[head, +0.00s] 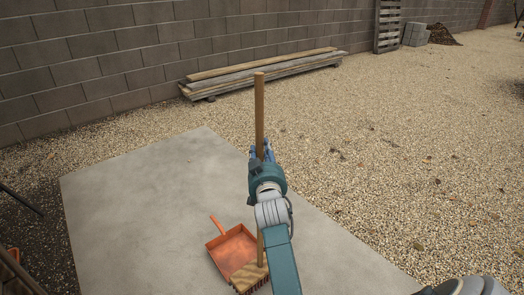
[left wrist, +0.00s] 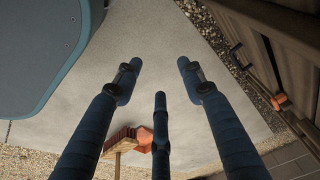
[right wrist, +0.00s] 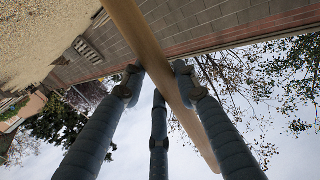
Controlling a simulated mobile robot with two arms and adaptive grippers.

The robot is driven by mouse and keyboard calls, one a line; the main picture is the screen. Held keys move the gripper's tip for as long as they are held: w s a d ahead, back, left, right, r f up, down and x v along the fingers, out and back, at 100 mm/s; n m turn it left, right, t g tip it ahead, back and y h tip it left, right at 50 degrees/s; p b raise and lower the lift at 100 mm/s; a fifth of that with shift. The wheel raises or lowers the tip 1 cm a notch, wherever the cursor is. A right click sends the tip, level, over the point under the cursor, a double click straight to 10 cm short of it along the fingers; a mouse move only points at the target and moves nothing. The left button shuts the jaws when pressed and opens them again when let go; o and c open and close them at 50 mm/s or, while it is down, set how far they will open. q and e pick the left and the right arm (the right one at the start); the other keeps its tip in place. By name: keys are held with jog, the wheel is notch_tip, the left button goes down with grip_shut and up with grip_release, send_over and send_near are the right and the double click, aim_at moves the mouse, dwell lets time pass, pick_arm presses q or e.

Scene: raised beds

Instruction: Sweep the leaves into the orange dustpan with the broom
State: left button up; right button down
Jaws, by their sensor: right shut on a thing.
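The broom's wooden handle (head: 259,95) stands nearly upright in the head view. My right gripper (head: 262,152) is shut on it, and the handle also crosses between the fingers in the right wrist view (right wrist: 135,35). The broom head (head: 247,276) is at the front edge of the orange dustpan (head: 232,247), partly hidden by my arm; I cannot tell whether they touch. The dustpan lies on the concrete slab. No leaves are clear in the pan. My left gripper (left wrist: 160,80) is open and empty.
The concrete slab (head: 140,190) is mostly bare, with gravel (head: 400,140) around it. Long boards (head: 265,72) lie along the block wall (head: 120,55). A pallet (head: 387,25) leans at the back. A wooden structure (left wrist: 285,40) stands near my left gripper.

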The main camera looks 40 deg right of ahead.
aim_at(262, 160)
notch_tip(262, 160, down, 3)
jog(key=shift+r+b, duration=0.15)
jog(key=shift+b, duration=0.75)
jog(key=shift+f, duration=0.25)
pick_arm(q)
jog(key=w+v, duration=0.2)
jog(key=v, duration=0.6)
jog(key=shift+r, duration=0.2)
jog(key=shift+s+x, duration=0.2)
jog(key=shift+x, duration=0.7)
